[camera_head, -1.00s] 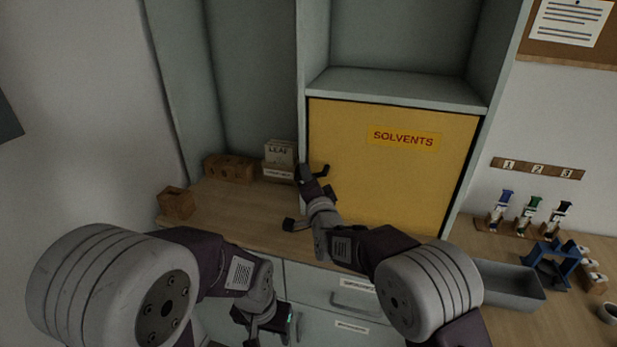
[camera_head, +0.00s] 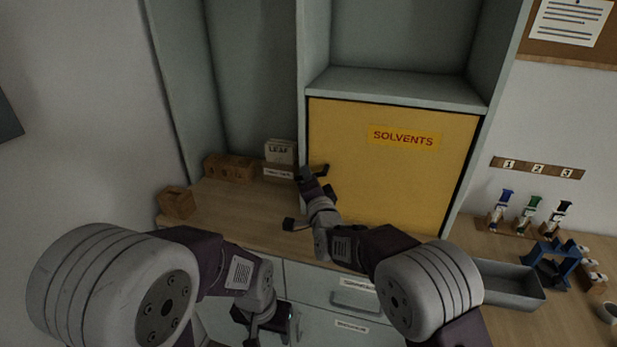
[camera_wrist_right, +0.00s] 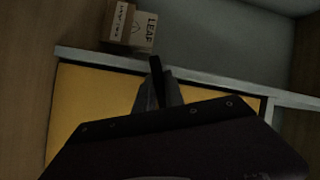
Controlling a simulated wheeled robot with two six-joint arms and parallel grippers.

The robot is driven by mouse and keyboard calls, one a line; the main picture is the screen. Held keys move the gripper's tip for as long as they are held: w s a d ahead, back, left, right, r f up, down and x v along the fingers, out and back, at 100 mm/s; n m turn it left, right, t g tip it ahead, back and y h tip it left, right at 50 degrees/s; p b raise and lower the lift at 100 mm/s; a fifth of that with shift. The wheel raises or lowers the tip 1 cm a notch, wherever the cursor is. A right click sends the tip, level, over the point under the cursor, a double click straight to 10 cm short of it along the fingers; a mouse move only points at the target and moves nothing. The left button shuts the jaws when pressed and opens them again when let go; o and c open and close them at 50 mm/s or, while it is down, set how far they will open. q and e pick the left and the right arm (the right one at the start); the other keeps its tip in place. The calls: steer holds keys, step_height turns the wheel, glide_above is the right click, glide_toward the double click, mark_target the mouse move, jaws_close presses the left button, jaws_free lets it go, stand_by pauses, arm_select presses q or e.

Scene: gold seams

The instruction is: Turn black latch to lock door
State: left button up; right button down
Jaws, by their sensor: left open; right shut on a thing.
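The yellow door (camera_head: 400,165) with a "SOLVENTS" label is closed in the grey cabinet. The black latch (camera_head: 321,170) is at the door's left edge, partly hidden by my right gripper. My right gripper (camera_head: 309,180) is shut on the latch. In the right wrist view the latch (camera_wrist_right: 155,66) sticks out beyond the fingertips (camera_wrist_right: 157,88), at the edge between the yellow door and the grey frame. My left gripper (camera_head: 268,325) is open and low, in front of the drawers, away from the door.
Wooden blocks (camera_head: 229,167) and a small "LEAF" box (camera_head: 281,152) stand left of the door. At the right are a grey tray (camera_head: 510,284), a blue stand (camera_head: 553,264) and several coloured items in a rack. Drawers with handles (camera_head: 355,300) lie below the worktop.

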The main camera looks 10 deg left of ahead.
stand_by(0.8)
steer(key=shift+d+f+n+g+p, duration=0.2)
steer(key=shift+n+g+p, duration=0.4)
steer(key=shift+n+p, duration=0.5)
steer(key=d+n+h+p, duration=0.1)
steer(key=n+p, duration=0.1)
steer(key=p, duration=0.4)
steer(key=d+f+n+g+h+p, duration=0.1)
steer(key=n+h+p, duration=0.1)
steer(key=p, duration=0.3)
steer(key=d+n+g+h+p, duration=0.1)
steer(key=n+h+p, duration=0.1)
steer(key=p, duration=0.4)
steer(key=shift+d+f+n+p, duration=0.1)
steer(key=shift+f+n+p, duration=0.2)
steer(key=shift+f+p, duration=0.05)
steer(key=shift+d+f+n+h+p, duration=0.3)
steer(key=shift+n+h+p, duration=0.15)
steer(key=shift+p, duration=0.75)
steer(key=c, duration=1.4)
jaws_free()
steer(key=shift+c, duration=0.2)
steer(key=shift+s, duration=0.1)
